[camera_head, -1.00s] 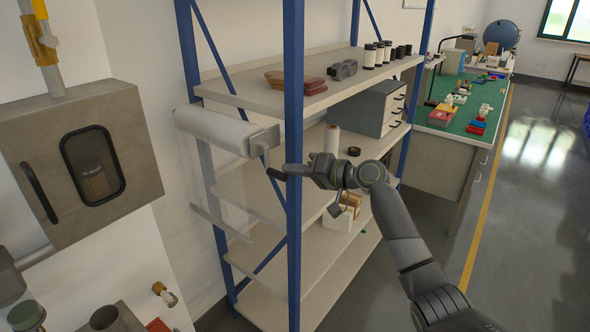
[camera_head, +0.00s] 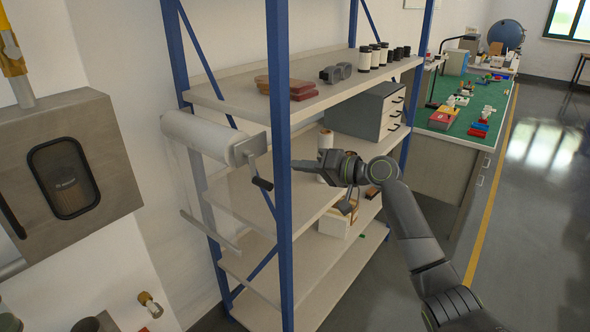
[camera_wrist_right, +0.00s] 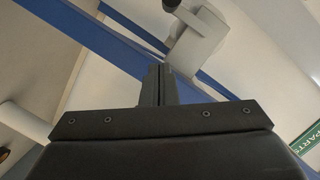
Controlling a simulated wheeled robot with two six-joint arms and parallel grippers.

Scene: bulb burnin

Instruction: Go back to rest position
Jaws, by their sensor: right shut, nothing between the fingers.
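My right gripper (camera_head: 303,165) is shut and empty in the head view. It points left, in front of the shelf unit's middle level and close to the blue front post (camera_head: 279,170). In the right wrist view its two fingers (camera_wrist_right: 158,85) lie together with nothing between them. My left gripper does not show in the head view.
A white roll (camera_head: 205,138) with a crank hangs on the shelf unit's left side. A grey cabinet with a window (camera_head: 68,180) is on the left wall. A green-topped workbench (camera_head: 470,110) stands at the back right. The floor at right is clear.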

